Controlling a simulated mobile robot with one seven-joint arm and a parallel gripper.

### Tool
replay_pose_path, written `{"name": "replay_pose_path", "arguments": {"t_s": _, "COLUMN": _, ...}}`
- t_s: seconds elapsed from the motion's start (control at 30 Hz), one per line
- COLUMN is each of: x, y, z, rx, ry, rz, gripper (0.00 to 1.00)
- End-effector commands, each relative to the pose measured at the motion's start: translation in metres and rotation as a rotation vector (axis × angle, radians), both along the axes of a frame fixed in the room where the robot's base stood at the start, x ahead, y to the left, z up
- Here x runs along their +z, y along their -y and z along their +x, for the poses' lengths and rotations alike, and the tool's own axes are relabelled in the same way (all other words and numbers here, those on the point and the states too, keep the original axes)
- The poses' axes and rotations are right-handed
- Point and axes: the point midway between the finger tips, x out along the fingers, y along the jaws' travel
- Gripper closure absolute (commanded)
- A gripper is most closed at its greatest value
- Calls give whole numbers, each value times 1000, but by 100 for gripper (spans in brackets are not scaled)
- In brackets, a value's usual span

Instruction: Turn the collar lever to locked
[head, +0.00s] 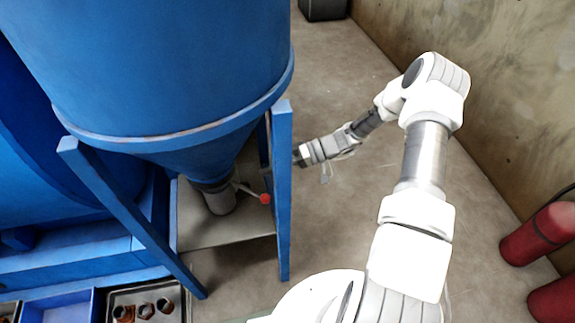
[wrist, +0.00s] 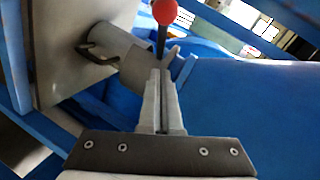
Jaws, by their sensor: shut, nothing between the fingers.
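The collar lever is a thin rod with a red knob (head: 265,198), projecting right from the grey collar (head: 217,198) under the blue hopper's cone. In the wrist view the red knob (wrist: 164,12) is at the top, and its dark rod runs down toward the fingertips. The grey collar (wrist: 128,68) lies just left of the fingers. My gripper (wrist: 161,73) is shut and empty, its tips in line with the rod; I cannot tell whether they touch it. In the head view my gripper (head: 298,156) is right of the hopper's leg, its tips partly hidden.
The blue hopper (head: 160,75) stands over the collar. A blue frame leg (head: 282,190) rises beside the lever. Trays with small brown parts (head: 145,308) lie at the lower left. Red cylinders (head: 540,235) are at the right by the wall. The floor between is clear.

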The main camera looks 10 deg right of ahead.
Motion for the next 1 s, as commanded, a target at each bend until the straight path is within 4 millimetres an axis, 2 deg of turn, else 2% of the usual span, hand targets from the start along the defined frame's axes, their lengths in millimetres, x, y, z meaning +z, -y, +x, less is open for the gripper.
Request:
{"name": "replay_pose_path", "arguments": {"t_s": 0.1, "x": -10, "y": -12, "z": -13, "rx": 1, "ry": -3, "rz": 0, "gripper": 100}}
{"name": "replay_pose_path", "arguments": {"t_s": 0.3, "x": -17, "y": -22, "z": -25, "rx": 1, "ry": 0, "rz": 0, "gripper": 100}}
{"name": "replay_pose_path", "arguments": {"t_s": 0.77, "x": -17, "y": -26, "z": -30, "rx": -1, "ry": -1, "rz": -1, "gripper": 100}}
{"name": "replay_pose_path", "arguments": {"t_s": 1.0, "x": -17, "y": -45, "z": -56, "rx": 0, "ry": -2, "rz": 2, "gripper": 100}}
